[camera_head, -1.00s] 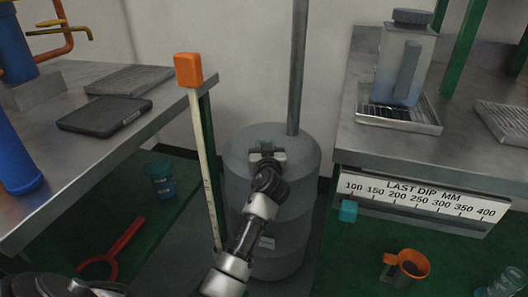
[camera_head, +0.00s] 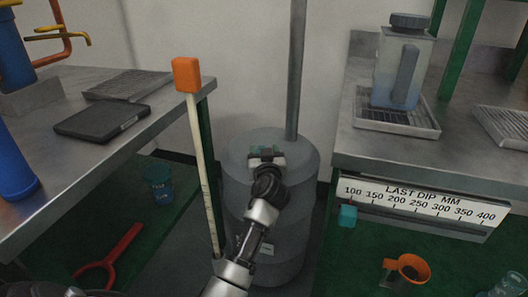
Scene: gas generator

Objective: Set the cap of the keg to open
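The keg (camera_head: 238,178) is a grey, ribbed drum on the floor between the two benches. Its teal cap (camera_head: 264,149) shows only in small part on the keg's top, mostly hidden by my gripper. My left gripper (camera_head: 266,156) is at the cap, its arm reaching up from the bottom of the view. The fingers are too small and hidden to tell whether they are closed on the cap. Whether the cap is turned open or closed cannot be made out. My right gripper is not in view.
An orange-topped dipstick (camera_head: 187,75) stands just left of the keg and a grey pole (camera_head: 296,70) rises behind it. The left bench (camera_head: 75,165) and right bench (camera_head: 350,140) flank it. A teal cube (camera_head: 347,216) is below the LAST DIP scale (camera_head: 420,203).

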